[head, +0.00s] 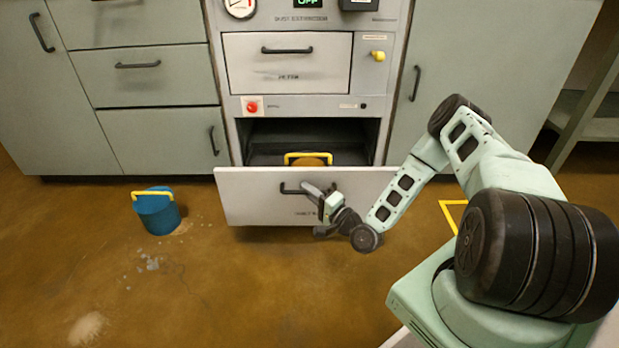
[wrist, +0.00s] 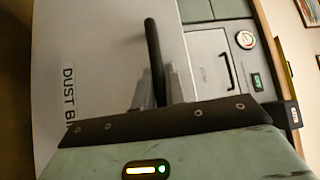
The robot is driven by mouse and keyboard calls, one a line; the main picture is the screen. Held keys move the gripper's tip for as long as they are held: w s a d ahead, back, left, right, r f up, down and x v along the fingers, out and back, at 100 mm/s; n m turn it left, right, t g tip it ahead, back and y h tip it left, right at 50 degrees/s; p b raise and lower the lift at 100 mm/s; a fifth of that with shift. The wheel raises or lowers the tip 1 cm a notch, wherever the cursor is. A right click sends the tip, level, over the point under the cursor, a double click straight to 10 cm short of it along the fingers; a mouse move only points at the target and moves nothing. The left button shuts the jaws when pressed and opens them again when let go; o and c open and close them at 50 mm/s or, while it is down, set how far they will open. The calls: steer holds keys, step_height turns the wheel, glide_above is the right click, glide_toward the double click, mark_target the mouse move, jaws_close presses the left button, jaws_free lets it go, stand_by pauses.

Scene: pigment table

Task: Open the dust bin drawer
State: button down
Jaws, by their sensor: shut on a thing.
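The dust bin drawer (head: 255,200) is the lowest drawer of the dust extractor cabinet and stands pulled out, with its dark inside showing behind the front panel. A yellow handle (head: 308,155) on a round yellow-brown thing shows inside it. My gripper (head: 308,188) is at the drawer's front, shut on its black bar handle (head: 290,187). In the wrist view the drawer front (wrist: 100,50) carries lettering starting "DUST B", and the bar handle (wrist: 154,50) runs between my fingers (wrist: 158,88). Part of the handle is hidden by my fingers.
A blue bucket (head: 157,212) with a yellow handle stands on the floor at left, near pale spilled powder (head: 150,264). The filter drawer (head: 287,65) above is shut. A red button (head: 252,107) and a yellow knob (head: 378,56) are on the cabinet.

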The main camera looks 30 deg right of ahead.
steer(key=shift+s+a+p, duration=0.15)
steer(key=shift+s+a, duration=0.2)
steer(key=shift+s, duration=0.2)
steer(key=shift+s+a+p, duration=0.15)
steer(key=shift+s+a, duration=0.2)
steer(key=shift+s, duration=0.2)
steer(key=c, duration=1.7)
jaws_free()
steer(key=shift+s, duration=0.1)
steer(key=p+v, duration=0.5)
steer(key=v, duration=1.2)
steer(key=shift+s, duration=0.15)
